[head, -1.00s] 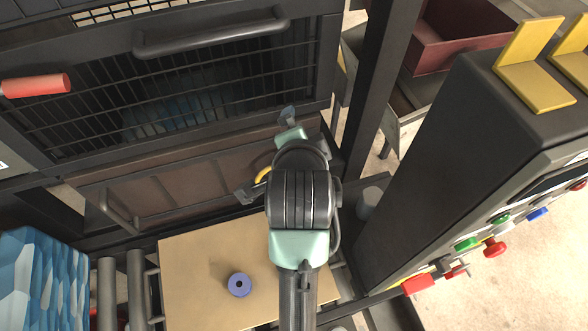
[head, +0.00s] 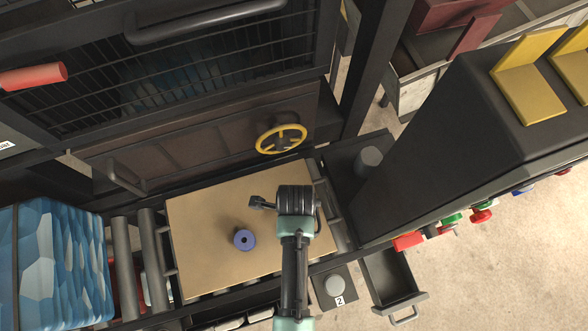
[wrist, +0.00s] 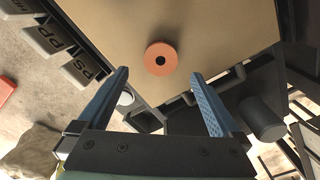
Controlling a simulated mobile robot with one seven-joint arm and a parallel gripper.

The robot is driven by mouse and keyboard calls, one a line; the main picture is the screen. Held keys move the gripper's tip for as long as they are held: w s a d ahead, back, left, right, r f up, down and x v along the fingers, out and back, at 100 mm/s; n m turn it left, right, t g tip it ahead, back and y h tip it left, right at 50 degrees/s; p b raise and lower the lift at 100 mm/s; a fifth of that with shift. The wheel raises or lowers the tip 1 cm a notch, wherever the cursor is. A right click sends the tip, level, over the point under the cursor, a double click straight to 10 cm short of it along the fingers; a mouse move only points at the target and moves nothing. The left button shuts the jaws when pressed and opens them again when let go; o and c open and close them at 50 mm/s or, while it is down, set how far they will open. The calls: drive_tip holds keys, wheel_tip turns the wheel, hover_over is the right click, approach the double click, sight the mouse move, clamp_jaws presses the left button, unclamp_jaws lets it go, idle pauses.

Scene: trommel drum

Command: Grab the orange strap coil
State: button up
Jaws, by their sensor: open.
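The orange strap coil (wrist: 161,58) is a short ring with a dark centre hole, lying flat on the tan board (wrist: 218,32) in the wrist view. My gripper (wrist: 159,74) is open and empty, its two blue fingers spread. In the picture the coil sits between and just beyond the fingertips, apart from them. In the head view my arm stands over the right part of the board (head: 205,262), and no orange coil shows there; the arm may hide it. A blue-purple coil (head: 244,239) lies on the board left of my arm.
A yellow handwheel (head: 281,139) is behind the board. A dark cylinder (head: 368,160) stands right of it, beside a black console (head: 440,160). A box with a round knob (head: 333,285) and an open drawer (head: 392,280) are at front right.

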drive_tip(key=shift+w+a+f, duration=0.1)
drive_tip(key=shift+a+f, duration=0.05)
drive_tip(key=shift+f, duration=2.5)
drive_tip(key=c, duration=1.4)
drive_tip(key=shift+c, duration=0.7)
drive_tip(key=shift+r, duration=0.1)
